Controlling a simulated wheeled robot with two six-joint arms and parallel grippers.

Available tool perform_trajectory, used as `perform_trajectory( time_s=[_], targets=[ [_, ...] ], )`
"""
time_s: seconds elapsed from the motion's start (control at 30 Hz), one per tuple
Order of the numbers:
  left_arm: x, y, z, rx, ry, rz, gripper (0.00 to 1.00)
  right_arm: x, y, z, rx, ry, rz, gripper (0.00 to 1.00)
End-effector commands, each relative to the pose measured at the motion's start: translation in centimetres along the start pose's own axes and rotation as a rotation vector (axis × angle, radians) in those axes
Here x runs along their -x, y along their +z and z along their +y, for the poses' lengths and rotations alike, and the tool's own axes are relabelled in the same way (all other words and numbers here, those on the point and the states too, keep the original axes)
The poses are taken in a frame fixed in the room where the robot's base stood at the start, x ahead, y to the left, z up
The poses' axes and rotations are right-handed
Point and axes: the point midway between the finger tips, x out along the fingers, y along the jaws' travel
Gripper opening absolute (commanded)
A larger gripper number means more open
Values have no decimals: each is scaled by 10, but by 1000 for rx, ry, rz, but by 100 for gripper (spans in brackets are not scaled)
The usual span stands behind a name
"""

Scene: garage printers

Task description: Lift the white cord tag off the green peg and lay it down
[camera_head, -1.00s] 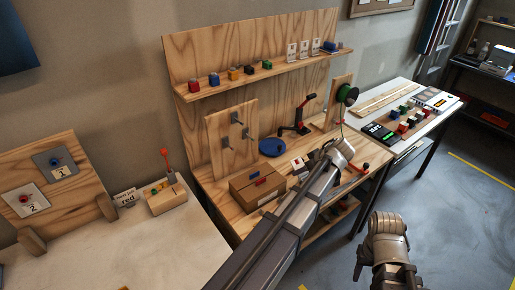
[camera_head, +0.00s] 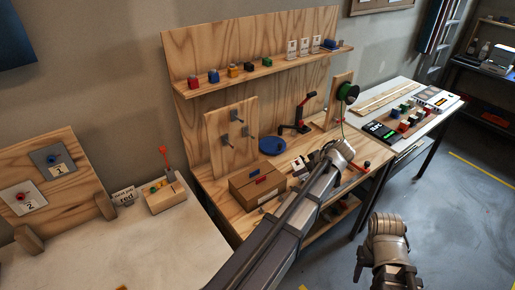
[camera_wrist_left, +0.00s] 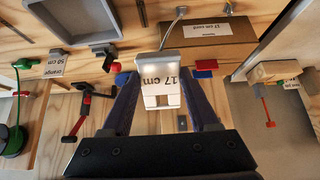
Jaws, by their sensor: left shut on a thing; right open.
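In the left wrist view a white tag marked "17 cm" (camera_wrist_left: 165,88) sits between the dark fingers of my left gripper (camera_wrist_left: 163,100), which is shut on it. Its grey upper edge faces a cardboard box. My right gripper (camera_head: 386,240) is over the floor at the lower right, open and apart from the benches. A green spool (camera_head: 347,93) stands on a wooden post. I cannot make out a green peg clearly.
The cardboard box (camera_head: 257,183) and a blue round dish (camera_head: 272,146) are on the workbench. A red-and-black stand (camera_head: 300,117) is behind. A board with grey hooks (camera_head: 228,138) stands at the back. The shelf (camera_head: 225,85) bears coloured blocks and white tags.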

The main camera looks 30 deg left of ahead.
Motion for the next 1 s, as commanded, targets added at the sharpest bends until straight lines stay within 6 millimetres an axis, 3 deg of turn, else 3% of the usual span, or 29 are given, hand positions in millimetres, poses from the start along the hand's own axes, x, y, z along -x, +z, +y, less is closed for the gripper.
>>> perform_trajectory(
  time_s=[1.0],
  targets=[
    [-41, 30, 0, 0, 0, 0, 0, -51, -3, -5, 0, 0, 0, 50]
  ],
)
